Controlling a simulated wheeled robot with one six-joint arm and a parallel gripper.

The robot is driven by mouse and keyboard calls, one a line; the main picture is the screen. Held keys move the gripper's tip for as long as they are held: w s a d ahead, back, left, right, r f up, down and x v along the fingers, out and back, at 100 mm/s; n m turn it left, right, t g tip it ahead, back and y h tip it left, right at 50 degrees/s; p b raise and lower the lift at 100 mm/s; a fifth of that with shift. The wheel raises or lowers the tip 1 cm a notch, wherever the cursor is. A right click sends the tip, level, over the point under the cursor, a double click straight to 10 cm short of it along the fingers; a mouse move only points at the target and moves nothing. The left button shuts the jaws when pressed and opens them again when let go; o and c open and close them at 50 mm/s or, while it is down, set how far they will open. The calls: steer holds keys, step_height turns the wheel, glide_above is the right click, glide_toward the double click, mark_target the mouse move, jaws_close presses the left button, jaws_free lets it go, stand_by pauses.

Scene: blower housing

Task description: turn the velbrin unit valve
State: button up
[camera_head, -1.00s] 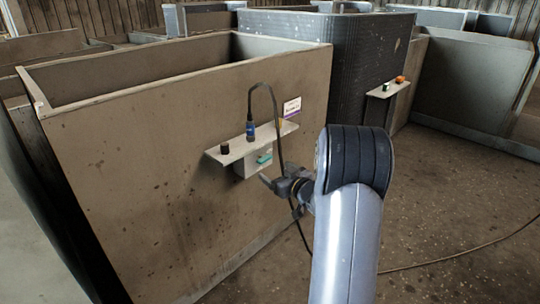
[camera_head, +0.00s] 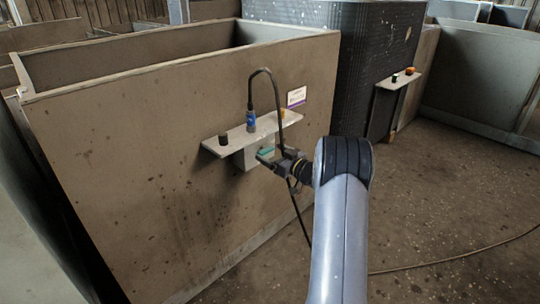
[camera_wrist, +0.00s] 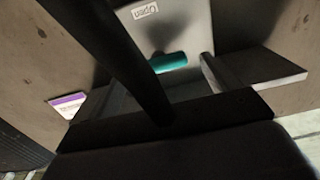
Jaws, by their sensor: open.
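A teal valve handle (camera_head: 265,153) sits on a light grey box (camera_head: 243,159) under a shelf on the tan housing wall. In the wrist view the teal handle (camera_wrist: 170,62) lies across the space between my two dark fingers. My gripper (camera_head: 272,157) is open, right at the handle in the head view. I cannot tell whether a finger touches it. The grey box also shows in the wrist view (camera_wrist: 185,25), with a small white label (camera_wrist: 145,11) that seems to read OPEN. The handle's far end is partly hidden by a finger.
The shelf (camera_head: 225,141) above carries a black knob (camera_head: 224,139), a blue connector (camera_head: 251,121) with a looping black cable (camera_head: 276,95), and an orange piece (camera_head: 282,113). A purple-striped label (camera_head: 296,96) is on the wall. Another shelf (camera_head: 401,81) stands right. The floor (camera_head: 440,190) is mostly clear.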

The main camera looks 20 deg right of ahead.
steer(key=shift+x, duration=0.8)
steer(key=shift+c, duration=0.4)
steer(key=c, duration=0.9)
